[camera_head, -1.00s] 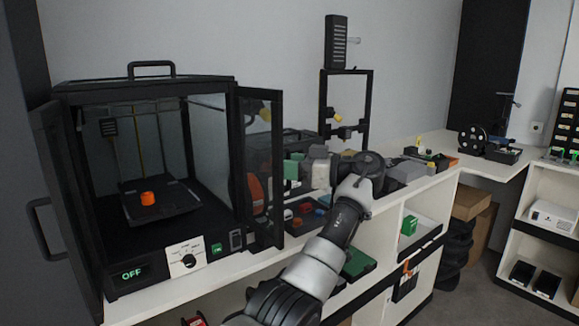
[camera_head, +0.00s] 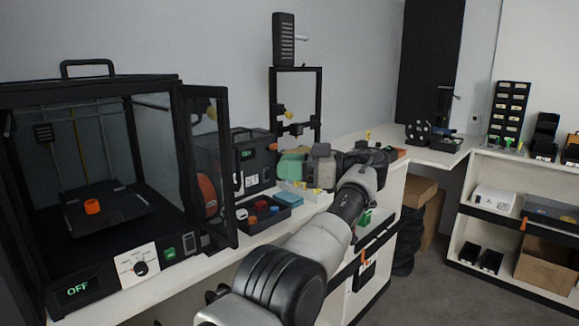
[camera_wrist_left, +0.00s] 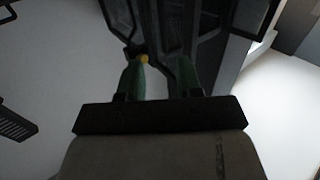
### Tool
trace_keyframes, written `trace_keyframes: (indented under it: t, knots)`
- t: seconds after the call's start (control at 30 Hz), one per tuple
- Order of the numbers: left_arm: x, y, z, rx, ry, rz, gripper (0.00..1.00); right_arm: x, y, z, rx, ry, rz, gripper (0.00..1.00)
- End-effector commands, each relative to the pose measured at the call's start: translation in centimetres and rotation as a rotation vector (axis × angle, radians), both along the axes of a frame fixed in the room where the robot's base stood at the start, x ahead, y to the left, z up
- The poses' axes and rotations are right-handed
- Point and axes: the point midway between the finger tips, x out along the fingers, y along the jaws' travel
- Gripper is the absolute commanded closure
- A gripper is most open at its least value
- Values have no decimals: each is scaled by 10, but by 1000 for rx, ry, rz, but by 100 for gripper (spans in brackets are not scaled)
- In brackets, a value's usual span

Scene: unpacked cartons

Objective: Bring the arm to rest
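My left arm comes up from the bottom middle of the head view and bends at the wrist. My left gripper (camera_head: 290,165) has green fingers and points left, above the bench and in front of the black frame stand. In the left wrist view its two green fingers (camera_wrist_left: 161,80) stand apart with nothing held between them. My right gripper is not in view.
An open-door black printer enclosure (camera_head: 100,80) stands at left, holding an orange part (camera_head: 92,207). Its panel reads OFF. A dark tray of coloured parts (camera_head: 262,214) lies on the bench (camera_head: 215,262) below the gripper.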

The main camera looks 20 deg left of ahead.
Motion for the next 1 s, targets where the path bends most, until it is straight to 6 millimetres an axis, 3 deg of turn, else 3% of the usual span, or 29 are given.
trace_keyframes:
  t: [0.47, 0.57, 0.67, 0.77, 0.9, 1.0]
  knots:
    - [0, 0, -1, 0, 1, -1, 65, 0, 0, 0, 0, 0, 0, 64]
    - [5, 3, -14, -14, 43, -23, 65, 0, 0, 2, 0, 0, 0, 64]
    - [18, 11, -54, -58, 157, -87, 65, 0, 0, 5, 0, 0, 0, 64]
    - [32, 23, -119, -133, 330, -190, 65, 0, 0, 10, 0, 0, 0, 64]
    - [38, 36, -226, -259, 583, -360, 65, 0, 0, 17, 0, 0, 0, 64]
    - [30, 41, -302, -351, 741, -478, 65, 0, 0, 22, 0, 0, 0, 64]
